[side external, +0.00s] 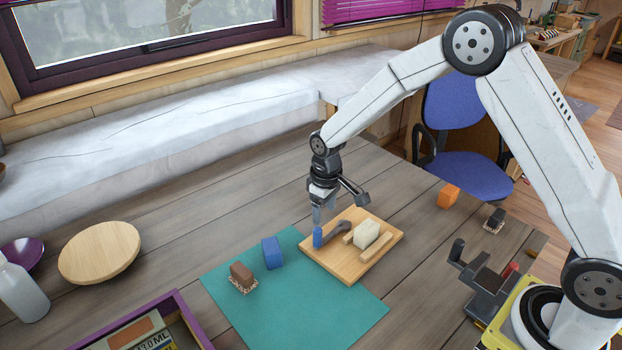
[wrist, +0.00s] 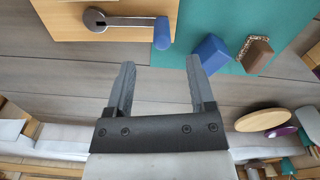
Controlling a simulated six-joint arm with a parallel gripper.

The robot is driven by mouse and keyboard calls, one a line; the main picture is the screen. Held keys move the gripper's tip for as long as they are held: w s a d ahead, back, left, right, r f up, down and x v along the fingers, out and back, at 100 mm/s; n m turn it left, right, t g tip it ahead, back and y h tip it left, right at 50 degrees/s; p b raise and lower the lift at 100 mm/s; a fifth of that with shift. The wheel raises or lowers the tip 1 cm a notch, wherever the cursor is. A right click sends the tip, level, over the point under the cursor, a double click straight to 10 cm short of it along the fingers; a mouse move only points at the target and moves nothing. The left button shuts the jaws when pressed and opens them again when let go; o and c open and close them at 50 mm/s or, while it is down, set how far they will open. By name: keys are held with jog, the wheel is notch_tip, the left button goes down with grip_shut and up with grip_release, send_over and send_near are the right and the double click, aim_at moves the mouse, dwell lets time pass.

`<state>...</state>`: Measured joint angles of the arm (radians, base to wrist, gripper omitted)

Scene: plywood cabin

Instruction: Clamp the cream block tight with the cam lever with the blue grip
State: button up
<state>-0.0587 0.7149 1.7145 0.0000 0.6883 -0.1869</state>
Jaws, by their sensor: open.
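The cream block (side external: 367,234) sits on a wooden board (side external: 338,264) between light wooden strips. The dark cam lever (side external: 338,229) is mounted on the board beside it, and its blue grip (side external: 318,238) is at the board's left corner. In the wrist view the lever (wrist: 125,21) runs from a round pivot at left to the blue grip (wrist: 162,33). My gripper (side external: 320,212) is open and empty, just above the blue grip. In the wrist view the grip lies beyond my open fingertips (wrist: 160,62), about midway between them. The cream block is outside the wrist view.
The board partly overlaps a teal mat (side external: 350,310). A blue block (side external: 272,252) and a brown block (side external: 242,275) stand on the mat to the left. An orange block (side external: 449,196) and a dark block (side external: 495,218) are at right. A round wooden plate (side external: 99,252) lies far left.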

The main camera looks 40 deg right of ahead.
aim_at(318, 229)
jog(key=shift+w+a+f, duration=0.25)
jog(key=shift+w+f, duration=0.5)
jog(key=shift+w, duration=0.05)
jog(key=shift+f, duration=0.1)
jog(key=shift+f, duration=3.8)
grip_shut()
